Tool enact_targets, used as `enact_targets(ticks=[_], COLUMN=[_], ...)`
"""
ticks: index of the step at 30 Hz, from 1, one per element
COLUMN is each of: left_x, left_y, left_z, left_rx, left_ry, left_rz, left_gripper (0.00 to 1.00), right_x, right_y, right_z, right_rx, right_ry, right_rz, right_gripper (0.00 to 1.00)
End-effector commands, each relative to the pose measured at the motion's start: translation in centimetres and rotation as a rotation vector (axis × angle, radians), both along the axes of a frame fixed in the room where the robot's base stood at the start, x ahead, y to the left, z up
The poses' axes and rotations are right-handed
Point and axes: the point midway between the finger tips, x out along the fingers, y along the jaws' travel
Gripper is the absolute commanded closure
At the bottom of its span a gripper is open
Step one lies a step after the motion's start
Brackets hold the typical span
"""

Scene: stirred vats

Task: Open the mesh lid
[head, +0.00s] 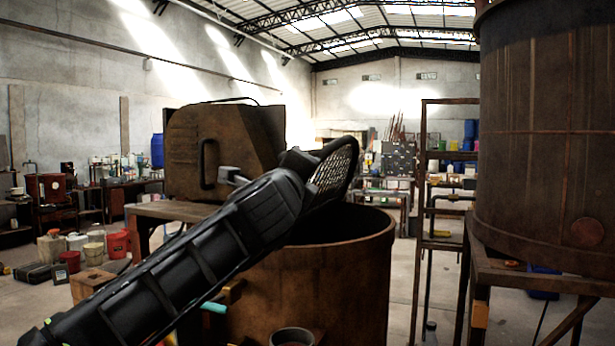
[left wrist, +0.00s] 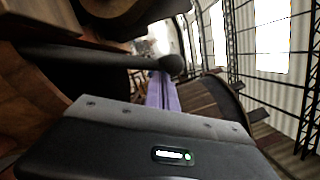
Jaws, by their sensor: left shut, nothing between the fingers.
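The mesh lid (head: 336,172) stands steeply tilted above the open mouth of a rusty brown vat (head: 335,275) in the head view. Its dark rim and grid show at the right of my left gripper (head: 303,168), which hides its lower left part. Part of the vat's dark inside is visible. In the left wrist view my left gripper (left wrist: 161,92) is shut, its purplish fingers together and empty. A dark rod with a round knob (left wrist: 172,65) crosses close to the fingers; I cannot tell whether they touch. My right gripper is not in view.
A boxy rusty housing (head: 222,150) with a black handle stands behind the vat at left. A large rusty tank (head: 545,130) on a stand (head: 500,272) is at right, beside a metal rack (head: 424,200). Buckets and crates lie on the floor at left.

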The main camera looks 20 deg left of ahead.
Motion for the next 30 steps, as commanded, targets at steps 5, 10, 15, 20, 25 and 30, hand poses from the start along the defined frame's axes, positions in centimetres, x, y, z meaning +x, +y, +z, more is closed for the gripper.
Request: enact_targets(ticks=[5,10,15,20,25,30], left_x=[-3.5,-5.2,-5.5,-5.5,-5.5,-5.8], left_y=[-0.6,-0.9,-0.9,-0.9,-0.8,-0.3], left_z=[-0.5,-0.5,-0.5,-0.5,-0.3,0.3], left_rx=[0.000,0.001,0.001,0.001,0.005,0.026], left_ry=[-0.005,-0.003,-0.001,-0.001,-0.005,-0.025], left_rz=[-0.002,-0.001,0.000,0.000,0.001,0.007], left_gripper=[1.00,1.00,1.00,1.00,0.87,0.73], right_x=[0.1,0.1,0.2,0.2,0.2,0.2], right_y=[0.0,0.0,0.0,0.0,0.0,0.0], right_z=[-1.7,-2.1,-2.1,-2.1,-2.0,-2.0], right_rx=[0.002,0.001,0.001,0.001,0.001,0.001], right_ry=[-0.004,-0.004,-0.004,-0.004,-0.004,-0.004], right_rz=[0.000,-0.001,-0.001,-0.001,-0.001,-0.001], right_gripper=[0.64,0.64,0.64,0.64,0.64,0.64])
